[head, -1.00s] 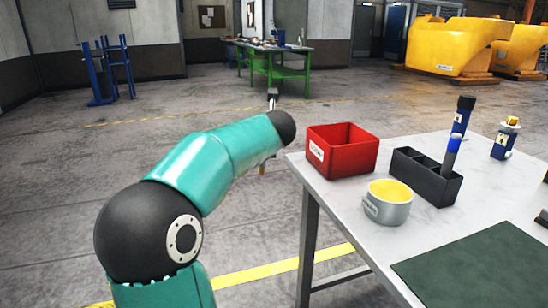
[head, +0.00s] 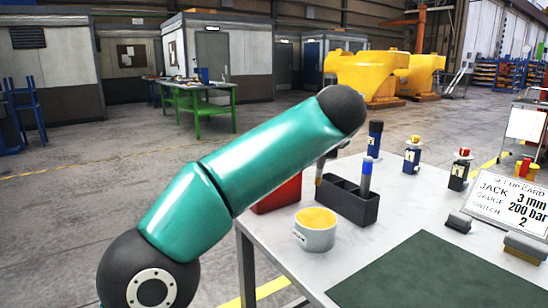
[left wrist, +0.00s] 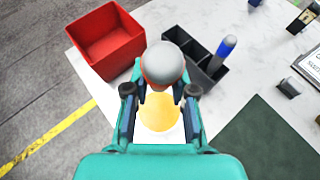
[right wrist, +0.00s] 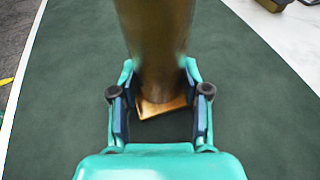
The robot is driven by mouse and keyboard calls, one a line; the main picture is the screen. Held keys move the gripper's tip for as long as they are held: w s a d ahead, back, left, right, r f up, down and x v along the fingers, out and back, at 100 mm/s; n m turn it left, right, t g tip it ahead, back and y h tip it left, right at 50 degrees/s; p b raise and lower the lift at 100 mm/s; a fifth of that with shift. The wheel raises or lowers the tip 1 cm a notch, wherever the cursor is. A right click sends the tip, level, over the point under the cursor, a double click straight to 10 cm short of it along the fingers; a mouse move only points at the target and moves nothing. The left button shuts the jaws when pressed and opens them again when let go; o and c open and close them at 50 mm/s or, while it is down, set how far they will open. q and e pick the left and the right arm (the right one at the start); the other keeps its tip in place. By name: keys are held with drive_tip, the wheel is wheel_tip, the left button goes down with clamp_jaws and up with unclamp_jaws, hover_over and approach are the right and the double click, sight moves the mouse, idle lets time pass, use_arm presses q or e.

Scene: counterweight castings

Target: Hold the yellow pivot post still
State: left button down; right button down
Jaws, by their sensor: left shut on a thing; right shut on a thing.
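In the right wrist view my right gripper (right wrist: 159,100) is shut on a thick brass-yellow post (right wrist: 157,45) over the green mat. Its orange lower end shows between the fingers and its far end is cut off. I cannot tell for certain that it is the yellow pivot post. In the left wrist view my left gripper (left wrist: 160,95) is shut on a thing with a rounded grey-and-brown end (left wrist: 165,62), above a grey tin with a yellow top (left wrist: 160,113). In the head view my left arm hides most of that gripper; my right gripper is not there.
The table holds a red bin (head: 275,198), a black caddy (head: 347,205) with a blue marker, the green mat (head: 440,280), several small bottles and a set-up card (head: 508,200). Yellow castings (head: 370,78) stand far behind on the floor.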

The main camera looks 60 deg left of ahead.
use_arm(q)
drive_tip(key=w+d+r+m+t+h, duration=0.1)
drive_tip(key=w+d+m+h, duration=0.15)
drive_tip(key=d, duration=0.55)
drive_tip(key=w+d+r+m+t+h, duration=0.1)
drive_tip(key=w+d+t+h, duration=0.15)
drive_tip(key=d, duration=0.55)
drive_tip(key=w+d+r+m+t+h, duration=0.1)
drive_tip(key=w+d+m, duration=0.1)
drive_tip(key=w+d, duration=0.35)
drive_tip(key=s+d+r+m+h, duration=0.2)
drive_tip(key=d+h, duration=0.1)
drive_tip(key=d, duration=0.5)
drive_tip(key=s+d+r+m+h, duration=0.2)
drive_tip(key=d, duration=0.5)
drive_tip(key=s+d+r+m+h, duration=0.2)
drive_tip(key=d+h, duration=0.1)
drive_tip(key=d, duration=0.5)
wheel_tip(320, 180, down, 6)
drive_tip(key=shift+f, duration=0.15)
drive_tip(key=shift+w+f, duration=0.15)
drive_tip(key=shift+f, duration=0.65)
